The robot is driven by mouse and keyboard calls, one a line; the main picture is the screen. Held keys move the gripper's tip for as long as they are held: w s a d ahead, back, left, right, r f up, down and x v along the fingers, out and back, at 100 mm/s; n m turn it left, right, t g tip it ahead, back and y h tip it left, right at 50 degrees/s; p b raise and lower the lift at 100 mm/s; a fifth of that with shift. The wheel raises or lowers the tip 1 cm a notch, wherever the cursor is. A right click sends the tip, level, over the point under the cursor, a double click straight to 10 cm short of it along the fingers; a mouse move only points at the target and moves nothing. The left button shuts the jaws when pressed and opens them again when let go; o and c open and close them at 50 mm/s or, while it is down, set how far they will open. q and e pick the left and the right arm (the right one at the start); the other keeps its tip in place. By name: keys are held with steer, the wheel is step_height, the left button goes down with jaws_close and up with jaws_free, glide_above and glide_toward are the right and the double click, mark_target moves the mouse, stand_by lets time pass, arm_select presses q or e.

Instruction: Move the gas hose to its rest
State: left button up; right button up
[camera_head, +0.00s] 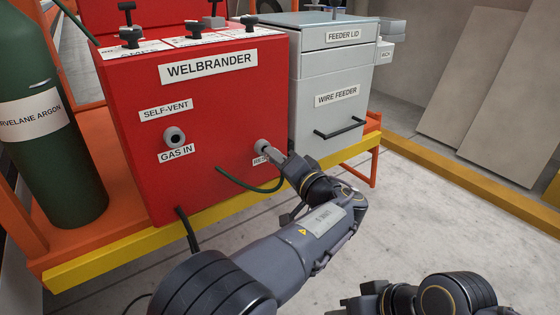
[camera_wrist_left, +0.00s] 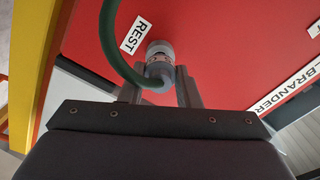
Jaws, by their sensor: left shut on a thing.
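The gas hose is a dark green hose (camera_head: 245,186) that loops low across the front of the red welder and ends at my left gripper (camera_head: 273,154). In the left wrist view the green hose (camera_wrist_left: 111,50) curves into a grey end fitting (camera_wrist_left: 158,72) between the fingers of my left gripper, which is shut on it. The rest (camera_wrist_left: 158,48) is a round grey fitting on the red panel beside a REST label (camera_wrist_left: 134,35). The hose end is lined up with it and appears to touch it; how far it is seated is hidden.
The red welder (camera_head: 205,110) has an empty-looking GAS IN port (camera_head: 175,138) at left. A grey wire feeder (camera_head: 310,95) with a black handle (camera_head: 340,128) stands at right. A green argon cylinder (camera_head: 55,150) stands at far left. The yellow cart edge (camera_head: 110,262) runs below; the right floor is clear.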

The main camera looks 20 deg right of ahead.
arm_select(q)
steer(key=shift+x, duration=1)
steer(key=o, duration=1.2)
steer(key=p+v, duration=0.2)
steer(key=v, duration=0.6)
steer(key=shift+w, duration=0.1)
